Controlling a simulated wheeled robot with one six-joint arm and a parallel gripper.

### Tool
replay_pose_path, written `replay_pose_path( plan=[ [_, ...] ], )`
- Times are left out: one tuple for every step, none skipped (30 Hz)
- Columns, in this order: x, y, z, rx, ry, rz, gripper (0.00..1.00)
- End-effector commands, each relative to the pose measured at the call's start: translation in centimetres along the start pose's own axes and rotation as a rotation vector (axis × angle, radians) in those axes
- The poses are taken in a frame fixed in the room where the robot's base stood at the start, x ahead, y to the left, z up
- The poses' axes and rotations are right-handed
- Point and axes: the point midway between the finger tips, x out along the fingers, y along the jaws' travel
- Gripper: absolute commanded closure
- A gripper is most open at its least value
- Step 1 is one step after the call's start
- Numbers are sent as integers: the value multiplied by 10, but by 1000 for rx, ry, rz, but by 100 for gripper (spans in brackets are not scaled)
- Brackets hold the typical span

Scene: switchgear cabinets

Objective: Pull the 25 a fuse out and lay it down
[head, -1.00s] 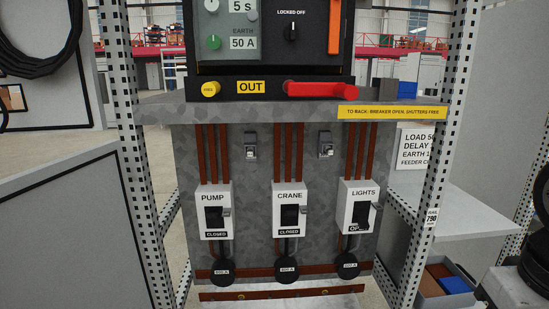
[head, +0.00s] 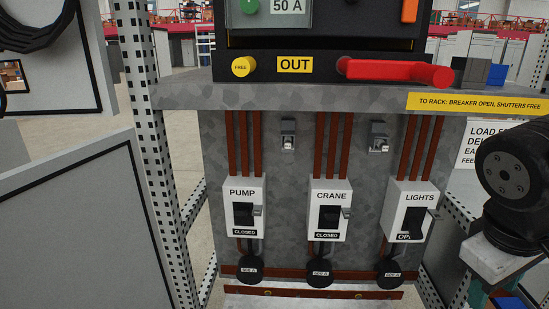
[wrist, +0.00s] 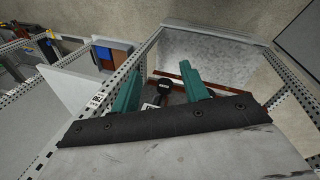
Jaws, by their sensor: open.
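I cannot make out a 25 A label in any view, so I cannot say which part is the 25 A fuse. The cabinet front carries a PUMP switch (head: 243,209) and a CRANE switch (head: 328,211), both marked CLOSED, and a LIGHTS switch (head: 411,211) with a partly covered mark. Round black parts with small ampere labels hang below them, such as the one under PUMP (head: 249,269). My gripper (wrist: 162,69) is open and empty in the wrist view. A black labelled part (wrist: 172,86) shows beyond and between its teal fingers.
A red handle (head: 395,73) sticks out above the grey shelf (head: 300,97). Grey and blue blocks (head: 496,74) stand on the shelf's right end. A perforated post (head: 150,125) rises at left. A bin with coloured blocks (wrist: 108,53) shows at upper left in the wrist view.

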Motion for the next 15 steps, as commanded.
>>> replay_pose_path(
  plan=[
    [2, 12, -13, -135, -23, 99, 55],
    [2, 20, -22, -222, -34, 168, 55],
    [1, 31, -37, -346, -47, 265, 55],
    [-2, 37, -50, -441, -56, 339, 55],
    [-5, 43, -64, -537, -65, 413, 55],
    [-10, 47, -84, -664, -75, 513, 55],
    [-15, 48, -101, -760, -80, 589, 55],
    [-21, 48, -119, -856, -84, 665, 55],
    [-29, 43, -143, -984, -89, 770, 55],
    [-36, 37, -162, -1079, -91, 848, 55],
    [-44, 28, -181, -1173, -92, 930, 55],
    [-54, 13, -206, -1296, -91, 1039, 55],
    [-61, -1, -223, -1386, -89, 1121, 55],
    [-69, -17, -240, -1471, -87, 1203, 55],
    [-78, -38, -259, -1571, -83, 1308, 55]
  ],
)
